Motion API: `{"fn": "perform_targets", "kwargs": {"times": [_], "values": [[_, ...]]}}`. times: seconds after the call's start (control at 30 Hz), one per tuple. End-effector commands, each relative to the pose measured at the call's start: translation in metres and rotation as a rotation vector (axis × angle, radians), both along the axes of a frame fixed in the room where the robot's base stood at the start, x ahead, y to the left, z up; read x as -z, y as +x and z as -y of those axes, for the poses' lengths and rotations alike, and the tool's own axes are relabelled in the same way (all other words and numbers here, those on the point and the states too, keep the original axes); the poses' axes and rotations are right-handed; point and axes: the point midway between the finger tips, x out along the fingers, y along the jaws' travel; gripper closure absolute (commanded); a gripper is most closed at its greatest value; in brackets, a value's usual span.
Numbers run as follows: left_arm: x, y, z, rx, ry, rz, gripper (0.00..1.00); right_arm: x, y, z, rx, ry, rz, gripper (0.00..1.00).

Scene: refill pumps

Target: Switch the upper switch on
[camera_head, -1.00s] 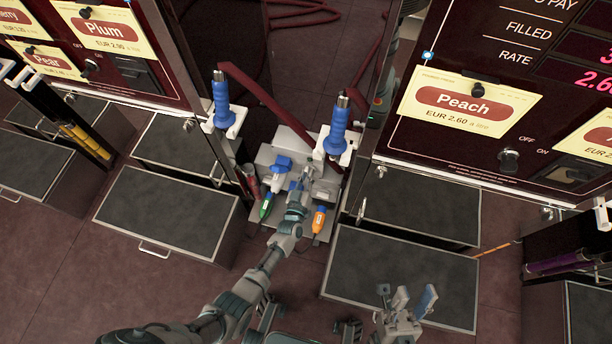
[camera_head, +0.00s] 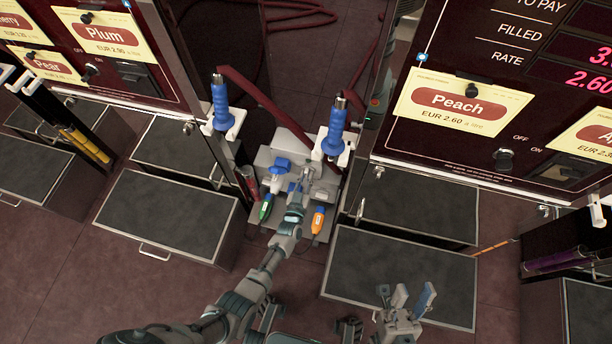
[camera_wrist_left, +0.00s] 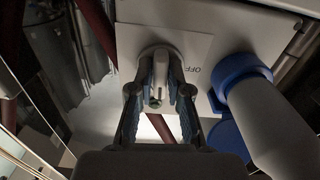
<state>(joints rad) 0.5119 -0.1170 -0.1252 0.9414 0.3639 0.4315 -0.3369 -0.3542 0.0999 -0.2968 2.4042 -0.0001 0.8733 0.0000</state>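A pale lever switch (camera_wrist_left: 160,72) stands on a light plate marked OFF (camera_wrist_left: 196,72) in the left wrist view. My left gripper (camera_wrist_left: 160,88) has one finger on each side of this lever; the fingers are apart, and I cannot tell if they touch it. In the head view my left gripper (camera_head: 299,190) reaches to the grey pump unit (camera_head: 263,157) between the cabinets, and hides part of it. My right gripper (camera_head: 413,298) is open and empty, low in the view above a dark-topped drawer.
A blue-and-grey fitting (camera_wrist_left: 245,95) stands close right of my left gripper in the wrist view. Two blue nozzles (camera_head: 221,104) (camera_head: 334,130) hang on either side above the unit. Green (camera_head: 266,207) and orange (camera_head: 318,220) handled items flank my gripper. A Peach panel (camera_head: 463,102) stands right.

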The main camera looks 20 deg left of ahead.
Motion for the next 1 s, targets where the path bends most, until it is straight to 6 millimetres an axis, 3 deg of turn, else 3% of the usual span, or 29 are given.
{"fn": "perform_targets", "kwargs": {"times": [0.03,0.07,0.47,0.57,0.8,1.0], "values": [[0.007,-0.004,0.001,0.002,0.0,-0.012,0.68,0.001,0.0,0.0,0.0,0.0,0.001,0.6],[0.006,-0.003,0.001,0.002,0.0,-0.01,0.61,0.001,0.0,0.0,0.0,0.001,0.002,0.6],[0.0,-0.009,0.0,-0.001,-0.001,0.003,0.6,0.0,-0.002,-0.001,-0.002,0.001,0.004,0.6],[0.0,-0.023,0.0,-0.001,0.0,0.002,0.6,0.0,-0.002,-0.001,-0.001,0.0,0.004,0.6],[0.002,-0.078,0.001,-0.001,0.0,-0.002,0.6,0.0,-0.002,-0.001,-0.002,0.0,0.003,0.6],[0.003,-0.11,0.001,0.0,-0.001,-0.003,0.6,0.0,-0.001,-0.001,-0.001,0.0,0.002,0.6]]}}
